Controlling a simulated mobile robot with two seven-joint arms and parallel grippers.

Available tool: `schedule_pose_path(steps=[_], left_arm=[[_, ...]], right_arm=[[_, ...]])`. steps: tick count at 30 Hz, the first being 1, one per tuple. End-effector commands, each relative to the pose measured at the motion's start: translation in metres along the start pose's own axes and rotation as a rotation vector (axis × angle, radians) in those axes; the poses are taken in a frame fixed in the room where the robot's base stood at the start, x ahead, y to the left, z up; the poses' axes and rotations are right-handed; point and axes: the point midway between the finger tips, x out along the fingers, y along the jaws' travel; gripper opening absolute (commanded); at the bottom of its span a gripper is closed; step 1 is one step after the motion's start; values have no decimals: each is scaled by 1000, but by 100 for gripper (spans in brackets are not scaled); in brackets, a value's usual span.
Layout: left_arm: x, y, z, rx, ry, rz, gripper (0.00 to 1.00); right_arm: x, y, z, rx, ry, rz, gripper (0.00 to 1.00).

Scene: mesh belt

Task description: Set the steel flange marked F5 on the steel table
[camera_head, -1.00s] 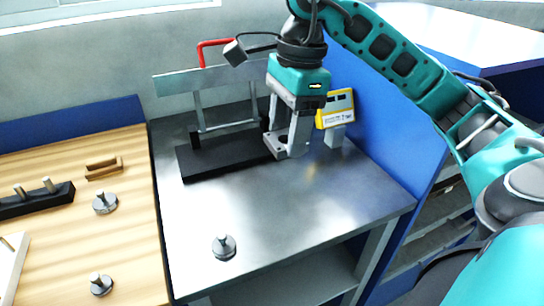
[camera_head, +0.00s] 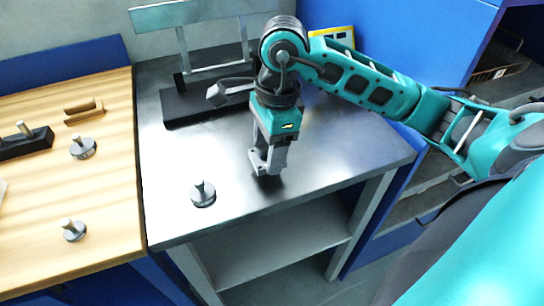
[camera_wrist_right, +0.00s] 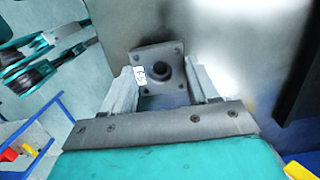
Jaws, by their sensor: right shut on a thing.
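The steel flange marked F5 (camera_wrist_right: 177,57) is a grey square plate with a round central hole and a white F5 label, seen in the right wrist view between the fingers. My right gripper (camera_wrist_right: 163,88) is shut on it. In the head view my right gripper (camera_head: 267,166) points down over the front middle of the steel table (camera_head: 325,155), close to its top. The flange is mostly hidden there, and I cannot tell whether it touches the table. My left gripper is not in view.
A grey knobbed disc (camera_head: 203,194) stands on the steel table to the left of the gripper. A black-based stand (camera_head: 190,107) and a yellow-framed sign (camera_head: 333,36) are at the back. The wooden table (camera_head: 110,180) at left holds more knobbed discs. Right of the gripper the steel top is clear.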

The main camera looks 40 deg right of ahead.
Motion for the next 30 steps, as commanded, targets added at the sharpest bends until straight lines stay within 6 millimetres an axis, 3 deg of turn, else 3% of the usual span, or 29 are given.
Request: schedule_pose_path(steps=[1, 4, 16, 17, 24, 30], left_arm=[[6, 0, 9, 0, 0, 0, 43], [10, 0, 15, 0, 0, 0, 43], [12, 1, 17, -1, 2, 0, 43], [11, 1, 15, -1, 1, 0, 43], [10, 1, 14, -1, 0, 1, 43], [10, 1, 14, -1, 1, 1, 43]], right_arm=[[15, 2, 1, -2, -1, 1, 15], [27, 4, 3, -4, -2, 1, 15], [31, 4, 2, -4, -1, -1, 15], [29, 5, 2, -3, 0, 1, 62], [29, 5, 2, -3, 0, 1, 85], [29, 5, 2, -3, 0, 1, 85]])
